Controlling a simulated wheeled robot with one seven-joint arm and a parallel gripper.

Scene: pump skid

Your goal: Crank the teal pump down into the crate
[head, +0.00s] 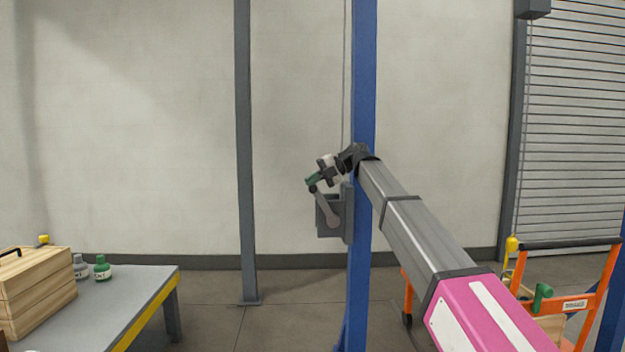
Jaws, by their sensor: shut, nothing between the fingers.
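A grey winch box (333,222) is mounted on the blue post (364,90). A thin cable (345,80) runs up beside the post. I cannot make out the teal pump for certain. A wooden surface (550,328), perhaps the crate, shows in part at the lower right, partly hidden by my arm.
An orange cart (592,300) with a green part (542,294) stands at the lower right. A grey table (130,290) at the left bears a wooden box (35,290) and small bottles (102,268). A grey column (245,150) stands left of the winch. The floor between is clear.

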